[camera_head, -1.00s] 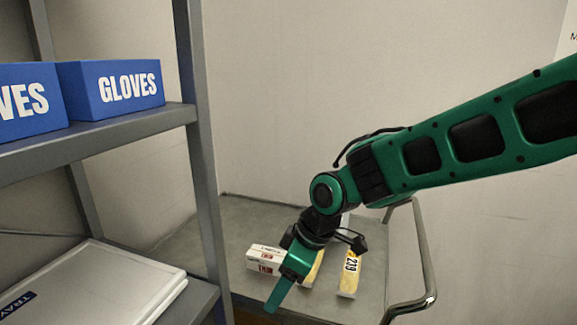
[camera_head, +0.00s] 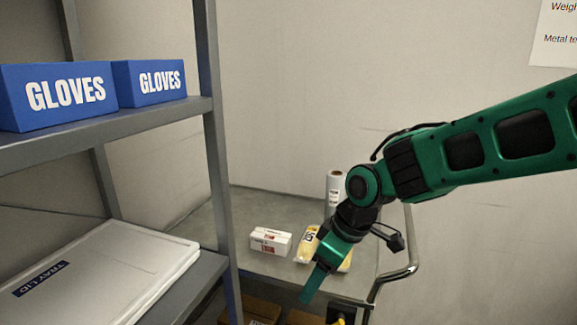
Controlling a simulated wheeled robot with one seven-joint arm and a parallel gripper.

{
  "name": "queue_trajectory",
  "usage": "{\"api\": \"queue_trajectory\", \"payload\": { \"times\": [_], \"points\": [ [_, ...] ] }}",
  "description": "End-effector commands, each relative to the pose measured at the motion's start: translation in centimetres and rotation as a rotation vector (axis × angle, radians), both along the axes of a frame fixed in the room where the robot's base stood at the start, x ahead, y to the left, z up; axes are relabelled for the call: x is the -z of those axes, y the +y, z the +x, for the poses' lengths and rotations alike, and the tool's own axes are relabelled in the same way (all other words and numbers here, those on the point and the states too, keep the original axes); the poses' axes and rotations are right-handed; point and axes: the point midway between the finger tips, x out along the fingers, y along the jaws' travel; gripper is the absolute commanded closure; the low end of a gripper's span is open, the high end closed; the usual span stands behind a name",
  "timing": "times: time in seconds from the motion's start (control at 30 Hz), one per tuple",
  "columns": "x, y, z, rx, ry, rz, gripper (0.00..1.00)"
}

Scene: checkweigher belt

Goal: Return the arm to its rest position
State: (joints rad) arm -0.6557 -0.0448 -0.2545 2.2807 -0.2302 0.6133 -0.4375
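My green and black arm reaches in from the right edge of the head view. My gripper (camera_head: 309,287) hangs at its end, pointing down and to the left, in front of the grey table's near edge. It is seen side-on, so I cannot tell whether its fingers are open or shut. I see nothing held in it, but the tip is small in view. The wrist hides part of the yellow packs (camera_head: 306,247) behind it.
A white box (camera_head: 270,241) and a white roll (camera_head: 334,188) stand on the grey table (camera_head: 262,205). A metal rail (camera_head: 413,240) edges its right side. At left, a grey shelf (camera_head: 150,119) holds blue glove boxes (camera_head: 150,82); a tray lid (camera_head: 110,265) lies below. Cardboard boxes (camera_head: 262,309) sit low in front.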

Motion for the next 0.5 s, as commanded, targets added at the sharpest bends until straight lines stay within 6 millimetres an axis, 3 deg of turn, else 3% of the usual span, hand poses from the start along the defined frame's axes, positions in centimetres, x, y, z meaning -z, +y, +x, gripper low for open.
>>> {"api": "queue_trajectory", "payload": {
  "times": [0.27,0.5],
  "points": [
    [-0.6,-9.6,-0.5,0.29,0.056,-0.04,0.36],
    [-1.1,-21.4,-5.0,0.711,0.151,-0.081,0.36]
  ]
}}
